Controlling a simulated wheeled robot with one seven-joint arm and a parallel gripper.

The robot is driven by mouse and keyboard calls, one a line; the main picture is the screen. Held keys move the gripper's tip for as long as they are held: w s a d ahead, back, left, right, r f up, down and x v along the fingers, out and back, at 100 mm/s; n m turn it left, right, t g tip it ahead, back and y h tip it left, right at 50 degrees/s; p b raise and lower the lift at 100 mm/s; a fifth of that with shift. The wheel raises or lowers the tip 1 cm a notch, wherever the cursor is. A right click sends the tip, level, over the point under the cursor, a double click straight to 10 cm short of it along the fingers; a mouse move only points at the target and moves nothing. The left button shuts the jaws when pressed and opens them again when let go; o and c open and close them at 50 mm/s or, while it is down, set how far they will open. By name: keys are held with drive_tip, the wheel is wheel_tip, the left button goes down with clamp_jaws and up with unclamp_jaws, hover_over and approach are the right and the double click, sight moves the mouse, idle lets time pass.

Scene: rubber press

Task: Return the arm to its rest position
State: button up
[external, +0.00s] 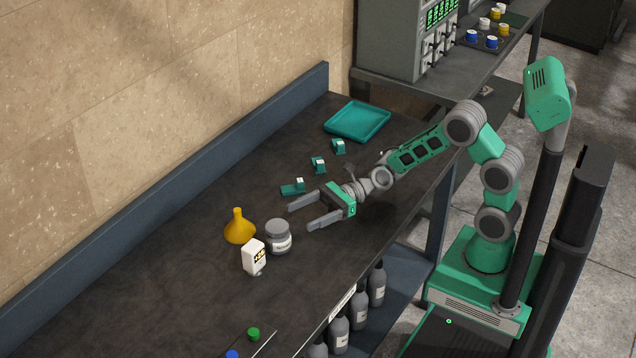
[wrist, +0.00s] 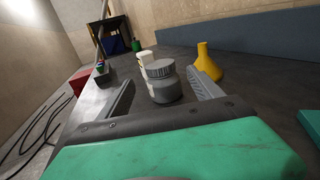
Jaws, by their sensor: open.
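My arm reaches from its base at the right out over the dark workbench (external: 190,290). My gripper (external: 298,216) is open and empty, low over the bench, with its fingers pointing left. A grey lidded jar (external: 278,238) stands a little beyond the fingertips, apart from them. In the wrist view the jar (wrist: 163,85) shows between the two fingers. A white box-like item with a dark display (external: 254,257) stands beside the jar. A yellow funnel-shaped flask (external: 239,228) stands behind them.
Several small green pieces (external: 319,165) lie in a row behind my gripper, near a teal tray (external: 357,121). A green cap (external: 253,334) and a blue cap (external: 232,353) are at the front. Dark bottles (external: 376,283) stand on the shelf below. A control cabinet (external: 405,35) stands at the back.

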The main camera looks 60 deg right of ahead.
idle(0.3)
